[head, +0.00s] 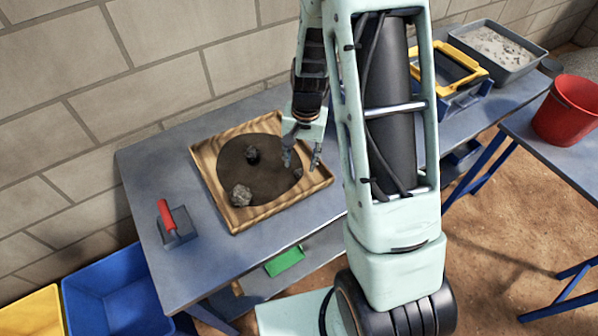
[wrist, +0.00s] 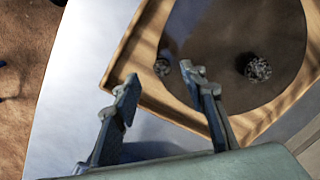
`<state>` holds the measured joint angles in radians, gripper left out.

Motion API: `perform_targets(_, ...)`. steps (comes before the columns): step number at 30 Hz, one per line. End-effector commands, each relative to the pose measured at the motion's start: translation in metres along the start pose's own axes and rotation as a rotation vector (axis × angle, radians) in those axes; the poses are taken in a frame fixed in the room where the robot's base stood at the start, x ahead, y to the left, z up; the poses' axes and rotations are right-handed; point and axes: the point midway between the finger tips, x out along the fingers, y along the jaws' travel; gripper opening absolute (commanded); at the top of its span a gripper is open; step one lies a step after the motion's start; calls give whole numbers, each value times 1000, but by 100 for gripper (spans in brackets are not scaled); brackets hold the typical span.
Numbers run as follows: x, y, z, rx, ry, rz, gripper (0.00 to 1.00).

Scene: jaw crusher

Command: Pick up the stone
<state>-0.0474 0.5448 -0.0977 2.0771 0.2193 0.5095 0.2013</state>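A light grey stone (head: 241,194) and a dark stone (head: 252,154) lie on the dark round area of a wooden tray (head: 228,222). A small grey piece, perhaps a third stone (head: 298,173), shows by the tray's right side, close to my gripper (head: 302,160). My gripper is open and empty, above the tray's right part.
The tray stands on a grey-blue table (head: 150,160) against a block wall. A red-handled trowel (head: 174,225) lies left of it. A blue box with a yellow frame (head: 447,72), a bin of grey grit (head: 497,45) and a red bucket (head: 568,112) are right.

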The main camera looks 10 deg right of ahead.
Motion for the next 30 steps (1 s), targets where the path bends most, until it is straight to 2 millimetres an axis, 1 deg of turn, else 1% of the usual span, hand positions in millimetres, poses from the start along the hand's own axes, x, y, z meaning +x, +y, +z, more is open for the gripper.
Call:
perform_targets(8,29,-1,-7,2,-3,1,39)
perform_targets(12,44,-1,-7,1,-2,0,39)
perform_targets(16,49,-1,-8,1,0,0,39)
perform_targets(22,50,-2,-8,1,1,-1,39)
perform_targets(23,50,-2,-8,1,1,-1,38)
perform_targets(30,49,-2,-8,1,1,-1,12)
